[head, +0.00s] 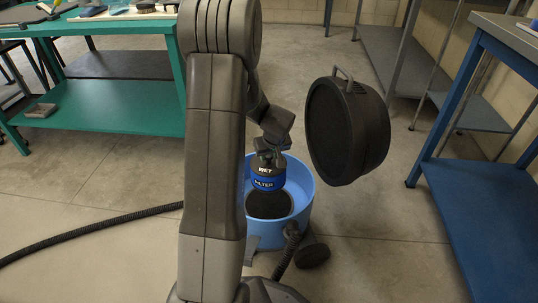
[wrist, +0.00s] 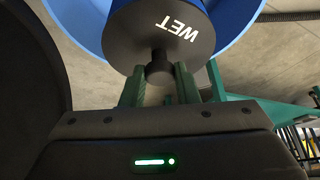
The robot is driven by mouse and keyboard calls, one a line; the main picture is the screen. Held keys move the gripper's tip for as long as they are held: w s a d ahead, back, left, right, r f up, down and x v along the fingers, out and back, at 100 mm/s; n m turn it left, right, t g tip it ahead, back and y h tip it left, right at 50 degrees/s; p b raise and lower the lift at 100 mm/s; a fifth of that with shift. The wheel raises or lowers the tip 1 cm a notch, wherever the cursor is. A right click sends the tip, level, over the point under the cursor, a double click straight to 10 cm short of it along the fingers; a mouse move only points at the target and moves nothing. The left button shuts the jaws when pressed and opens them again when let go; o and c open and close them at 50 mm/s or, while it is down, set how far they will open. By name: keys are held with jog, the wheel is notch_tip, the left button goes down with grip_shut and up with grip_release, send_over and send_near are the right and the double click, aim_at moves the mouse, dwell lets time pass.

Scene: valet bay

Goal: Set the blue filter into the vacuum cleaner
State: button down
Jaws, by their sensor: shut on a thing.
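The blue filter (head: 267,180) has a black top marked WET and a blue band marked FILTER. My gripper (head: 266,157) is shut on the knob on its top. The filter hangs upright over the open blue tub of the vacuum cleaner (head: 302,208), above a dark round part (head: 270,205) inside. Whether its underside touches anything is hidden. In the wrist view, my gripper's green fingers (wrist: 160,88) hold the knob of the filter (wrist: 160,38), with the blue tub rim (wrist: 235,25) behind. The vacuum's black lid (head: 350,130) is tilted open to the right of the tub.
A black hose (head: 95,232) runs across the floor to the left. A green workbench (head: 110,105) with items on top stands at the back left. A blue bench (head: 470,200) stands at the right. Open floor lies in front right.

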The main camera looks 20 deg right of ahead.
aim_at(270, 165)
jog(key=shift+f, duration=0.1)
jog(key=shift+f+b, duration=1)
jog(key=shift+b, duration=0.1)
jog(key=shift+f, duration=2.15)
jog(key=shift+f, duration=3.95)
